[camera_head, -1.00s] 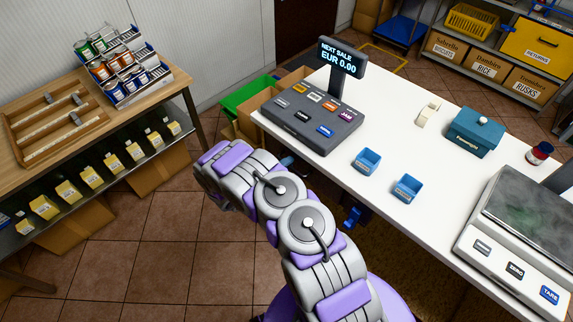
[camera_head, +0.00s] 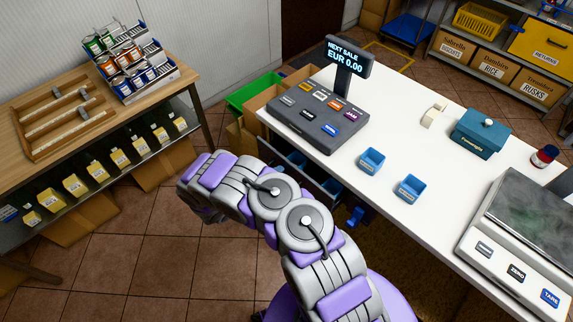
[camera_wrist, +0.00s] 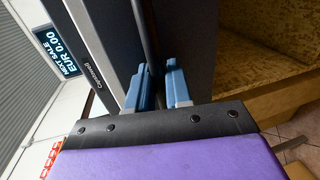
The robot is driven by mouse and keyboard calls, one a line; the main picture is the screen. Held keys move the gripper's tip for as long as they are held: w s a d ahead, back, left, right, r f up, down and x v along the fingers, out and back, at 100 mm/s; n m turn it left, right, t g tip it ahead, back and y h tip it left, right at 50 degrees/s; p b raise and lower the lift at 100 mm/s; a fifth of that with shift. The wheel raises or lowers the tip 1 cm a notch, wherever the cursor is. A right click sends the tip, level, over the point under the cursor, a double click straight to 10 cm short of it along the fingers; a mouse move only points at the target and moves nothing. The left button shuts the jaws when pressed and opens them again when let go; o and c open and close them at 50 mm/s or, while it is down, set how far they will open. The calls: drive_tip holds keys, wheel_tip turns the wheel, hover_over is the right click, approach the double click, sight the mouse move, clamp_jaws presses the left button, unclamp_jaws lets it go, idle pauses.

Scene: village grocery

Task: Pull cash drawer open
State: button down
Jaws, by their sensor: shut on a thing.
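The cash drawer (camera_head: 313,172) stands part-way out from under the white counter, below the till. Blue compartments show inside it, and my arm covers its front part. In the wrist view my gripper (camera_wrist: 157,88) has its two blue fingers on either side of a thin dark bar or edge on the drawer's front, shut on it. The dark panel beside the fingers (camera_wrist: 97,60) bears small lettering. The fingers are hidden behind my arm in the head view.
The till (camera_head: 318,118) and its display (camera_head: 348,62) stand on the counter (camera_head: 400,125). Two small blue trays (camera_head: 372,160) and a scale (camera_head: 525,230) are to the right. A wooden shelf table (camera_head: 95,125) stands at left.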

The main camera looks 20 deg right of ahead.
drive_tip(key=f+v, duration=0.2)
drive_tip(key=v, duration=0.7)
drive_tip(key=f+v, duration=0.1)
drive_tip(key=v, duration=0.7)
drive_tip(key=shift+s+a+f, duration=0.4)
drive_tip(key=shift+a+f, duration=0.15)
drive_tip(key=shift+a, duration=0.15)
drive_tip(key=c, duration=1.2)
unclamp_jaws()
drive_tip(key=shift+c, duration=0.2)
drive_tip(key=shift+o, duration=0.2)
drive_tip(key=shift+w+r, duration=0.1)
drive_tip(key=p+v, duration=0.1)
drive_tip(key=v, duration=1.6)
drive_tip(key=shift+a, duration=0.25)
